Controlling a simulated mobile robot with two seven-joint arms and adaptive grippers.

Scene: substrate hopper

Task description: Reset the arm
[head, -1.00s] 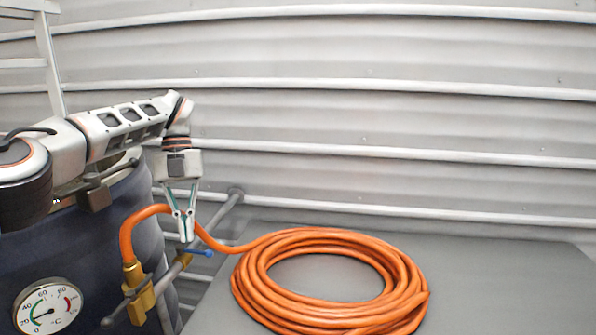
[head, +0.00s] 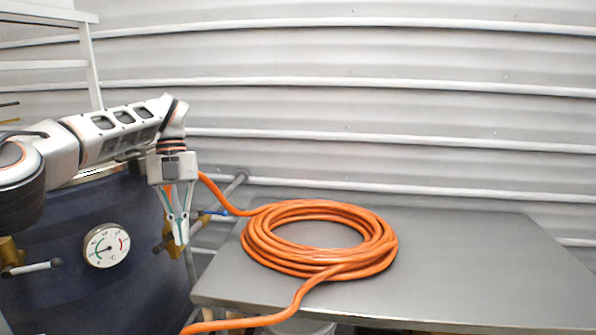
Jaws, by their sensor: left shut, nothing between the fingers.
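My left arm comes in from the left in the head view. Its gripper (head: 180,238) points down with the fingertips together and nothing between them. It is in front of the brass fitting and the orange hose's left run, left of the hose coil (head: 262,248), and partly hides the fitting. I cannot tell whether it touches either. My right gripper is not in view.
The coil lies on a grey metal table (head: 470,270), whose right part is bare. One hose end hangs over the front edge. A dark blue tank (head: 130,285) with a dial gauge (head: 106,245) stands at left. A white ladder-like frame (head: 88,65) and ribbed wall (head: 400,110) are behind.

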